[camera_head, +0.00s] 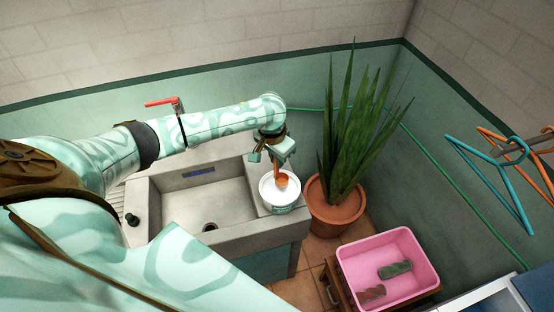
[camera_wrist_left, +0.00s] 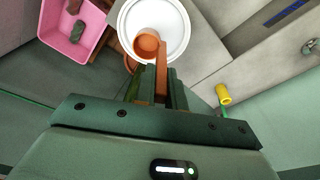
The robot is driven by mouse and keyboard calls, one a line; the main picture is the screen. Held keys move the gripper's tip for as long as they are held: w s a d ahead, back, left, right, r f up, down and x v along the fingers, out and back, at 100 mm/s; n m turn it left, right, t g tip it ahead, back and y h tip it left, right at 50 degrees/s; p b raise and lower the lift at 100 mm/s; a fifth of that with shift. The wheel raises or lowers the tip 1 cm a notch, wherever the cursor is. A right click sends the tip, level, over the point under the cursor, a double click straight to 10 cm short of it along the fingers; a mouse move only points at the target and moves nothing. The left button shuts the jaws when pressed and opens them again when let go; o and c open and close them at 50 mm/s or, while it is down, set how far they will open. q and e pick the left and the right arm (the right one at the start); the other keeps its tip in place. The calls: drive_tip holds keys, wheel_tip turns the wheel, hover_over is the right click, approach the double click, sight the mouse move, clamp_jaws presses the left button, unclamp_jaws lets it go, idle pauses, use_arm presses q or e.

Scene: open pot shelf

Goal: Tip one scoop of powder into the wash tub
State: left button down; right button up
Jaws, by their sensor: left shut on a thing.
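My left gripper (camera_head: 283,153) is shut on the handle of an orange scoop (camera_head: 281,181). In the left wrist view the gripper (camera_wrist_left: 160,82) points at a round white powder bucket (camera_wrist_left: 181,44), and the scoop's cup (camera_wrist_left: 147,43) overlaps its opening. The bucket (camera_head: 278,205) stands on the right rim of the sink. I cannot tell how deep the cup sits or whether it holds powder. The pink wash tub (camera_head: 378,246) is at lower right, with a dark green and a reddish-brown cloth-like item inside. It also shows in the left wrist view (camera_wrist_left: 60,15).
A concrete sink (camera_head: 250,240) with a red-handled tap (camera_head: 162,102) lies under my left arm. Hangers (camera_head: 497,172) hang at right. A yellow-ended tap or fitting (camera_wrist_left: 223,94) shows in the wrist view.

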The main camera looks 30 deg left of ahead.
sight(277, 175)
use_arm(q)
drive_tip(key=shift+f+b, duration=0.7)
drive_tip(key=shift+f, duration=0.25)
drive_tip(key=shift+f+b, duration=0.75)
drive_tip(key=shift+f, duration=2.4)
wheel_tip(277, 175, up, 9)
drive_tip(key=p, duration=1.1)
